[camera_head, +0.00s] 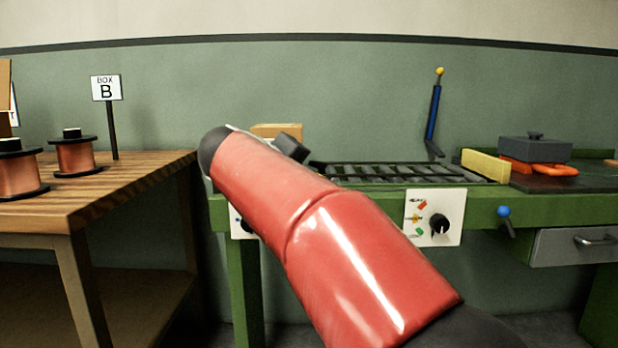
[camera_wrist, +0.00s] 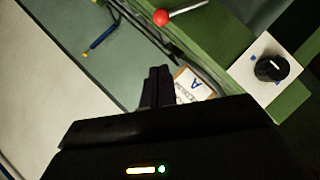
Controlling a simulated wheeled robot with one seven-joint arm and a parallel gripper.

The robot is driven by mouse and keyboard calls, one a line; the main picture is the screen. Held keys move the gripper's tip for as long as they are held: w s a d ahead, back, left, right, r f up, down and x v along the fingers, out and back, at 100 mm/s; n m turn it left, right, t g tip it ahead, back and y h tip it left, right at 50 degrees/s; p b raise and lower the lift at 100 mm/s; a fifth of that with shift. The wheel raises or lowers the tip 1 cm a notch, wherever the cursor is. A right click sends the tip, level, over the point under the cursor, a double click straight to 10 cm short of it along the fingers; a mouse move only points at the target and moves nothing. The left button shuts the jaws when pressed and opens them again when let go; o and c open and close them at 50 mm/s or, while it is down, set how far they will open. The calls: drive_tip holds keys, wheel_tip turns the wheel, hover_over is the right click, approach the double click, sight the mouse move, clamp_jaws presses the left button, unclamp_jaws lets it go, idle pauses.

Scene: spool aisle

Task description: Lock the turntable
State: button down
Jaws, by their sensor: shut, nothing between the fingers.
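No turntable can be made out for certain; my red arm covers part of the green bench (camera_head: 375,205) in the head view. A lever with a red ball (camera_wrist: 161,18) shows at the top of the wrist view. A blue lever with a yellow tip (camera_head: 433,112) stands upright behind the bench; it also shows in the wrist view (camera_wrist: 101,40). A short lever with a blue ball (camera_head: 504,212) sticks out from the bench front. My gripper (camera_wrist: 158,72) is shut and empty, apart from the red-ball lever. Its fingertips appear near a white card marked A (camera_wrist: 187,84).
A white panel with a black knob (camera_head: 439,224) is on the bench front; a knob panel (camera_wrist: 270,67) shows in the wrist view. A dark roller bed (camera_head: 400,173) and a grey lidded box (camera_head: 535,149) are on top. A wooden table (camera_head: 130,179) with copper spools stands left.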

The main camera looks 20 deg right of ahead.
drive_tip(key=shift+v, duration=1.5)
drive_tip(key=s+a+f+m+g+y+p, duration=0.1)
drive_tip(key=s+f+y+p, duration=0.3)
drive_tip(key=s+f, duration=0.6)
drive_tip(key=s+a+f+m+g+y+p, duration=0.1)
drive_tip(key=s+f+g+y+p, duration=0.2)
drive_tip(key=s+f, duration=0.8)
drive_tip(key=s+y+p, duration=0.2)
drive_tip(key=s+y, duration=0.1)
drive_tip(key=s, duration=0.4)
